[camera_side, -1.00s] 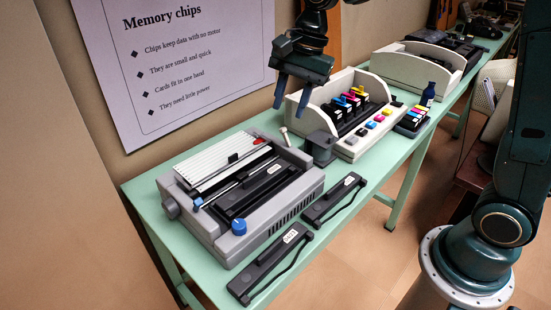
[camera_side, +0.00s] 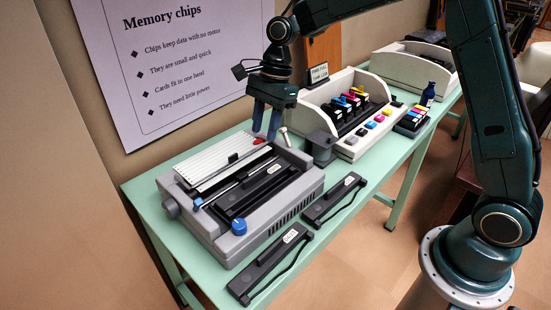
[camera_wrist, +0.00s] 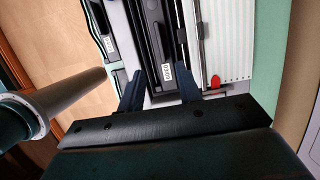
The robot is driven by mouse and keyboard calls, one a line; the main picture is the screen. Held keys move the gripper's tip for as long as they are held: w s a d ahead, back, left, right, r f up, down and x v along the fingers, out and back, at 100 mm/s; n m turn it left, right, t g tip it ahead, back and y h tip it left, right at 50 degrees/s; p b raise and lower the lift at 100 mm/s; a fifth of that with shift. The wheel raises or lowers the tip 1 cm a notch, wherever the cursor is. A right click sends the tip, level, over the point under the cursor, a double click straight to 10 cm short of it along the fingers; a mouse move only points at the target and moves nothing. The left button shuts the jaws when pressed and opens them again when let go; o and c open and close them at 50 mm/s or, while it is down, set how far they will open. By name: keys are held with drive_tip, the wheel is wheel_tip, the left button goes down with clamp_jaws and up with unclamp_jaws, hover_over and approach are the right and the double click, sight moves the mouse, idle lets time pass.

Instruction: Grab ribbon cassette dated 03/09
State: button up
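Three black ribbon cassettes with white date labels show in the side view. One cassette (camera_side: 265,188) sits inside the grey printer (camera_side: 225,258). One cassette (camera_side: 262,275) lies on the green table at the printer's front, and another cassette (camera_side: 325,206) lies to its right. The label dates are too small to read surely. My gripper (camera_side: 265,130) is open and empty, above the printer's far right end. In the wrist view my gripper (camera_wrist: 160,92) has its fingers apart, with the seated cassette's label (camera_wrist: 166,72) showing between them. A table cassette (camera_wrist: 104,42) shows left of the printer there.
A white paper sheet (camera_side: 205,158) and a red lever (camera_side: 260,141) are on the printer. A wall poster (camera_side: 180,60) is behind.

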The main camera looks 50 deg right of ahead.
hover_over(255, 174)
drive_tip(key=d, duration=0.2)
wheel_tip(255, 174, down, 7)
drive_tip(key=shift+r, duration=0.15)
drive_tip(key=shift+x, duration=2.6)
drive_tip(key=shift+a, duration=0.1)
drive_tip(key=shift+c, duration=0.2)
clamp_jaws()
